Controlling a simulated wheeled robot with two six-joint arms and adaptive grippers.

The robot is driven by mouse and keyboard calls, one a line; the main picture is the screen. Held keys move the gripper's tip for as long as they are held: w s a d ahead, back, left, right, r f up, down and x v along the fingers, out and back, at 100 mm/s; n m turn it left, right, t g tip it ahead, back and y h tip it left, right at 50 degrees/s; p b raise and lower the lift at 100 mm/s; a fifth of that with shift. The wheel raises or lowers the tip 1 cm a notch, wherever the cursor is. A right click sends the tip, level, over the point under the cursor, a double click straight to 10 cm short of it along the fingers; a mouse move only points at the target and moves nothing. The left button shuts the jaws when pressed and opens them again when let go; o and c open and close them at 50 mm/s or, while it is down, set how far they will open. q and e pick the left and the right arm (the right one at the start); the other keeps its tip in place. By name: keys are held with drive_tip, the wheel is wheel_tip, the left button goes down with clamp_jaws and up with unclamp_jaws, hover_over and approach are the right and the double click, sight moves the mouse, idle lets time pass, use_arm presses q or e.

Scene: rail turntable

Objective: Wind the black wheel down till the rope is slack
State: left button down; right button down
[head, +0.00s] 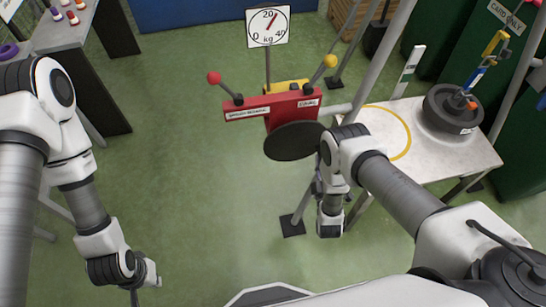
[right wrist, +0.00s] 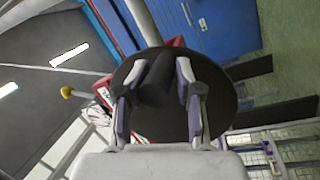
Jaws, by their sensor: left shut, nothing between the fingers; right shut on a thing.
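The black wheel (head: 294,141) is a dark disc on the front of the red winch box (head: 286,108). It also fills the middle of the right wrist view (right wrist: 205,95). There my right gripper (right wrist: 157,74) is shut on a dark grip on the wheel's face. In the head view my right arm hides its fingers. A black weight (head: 450,108) rests on the pale table, with a blue and yellow hook piece (head: 487,58) above it. I cannot tell whether the rope is slack. My left gripper (head: 136,292) is shut and empty at lower left, partly cut off.
A dial (head: 268,26) marked 0, 20, 40 kg stands behind the winch, its red needle just past 20. Levers with a red knob (head: 214,77) and yellow knob (head: 330,61) flank it. The pale table (head: 385,118) stands right. Open green floor lies left.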

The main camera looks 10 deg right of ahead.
drive_tip(key=shift+w+d+r+n+p, duration=0.1)
drive_tip(key=shift+d+r+n+p, duration=0.1)
drive_tip(key=shift+r+n+p, duration=0.6)
drive_tip(key=shift+f, duration=0.1)
drive_tip(key=c, duration=0.7)
unclamp_jaws()
drive_tip(key=shift+f, duration=0.1)
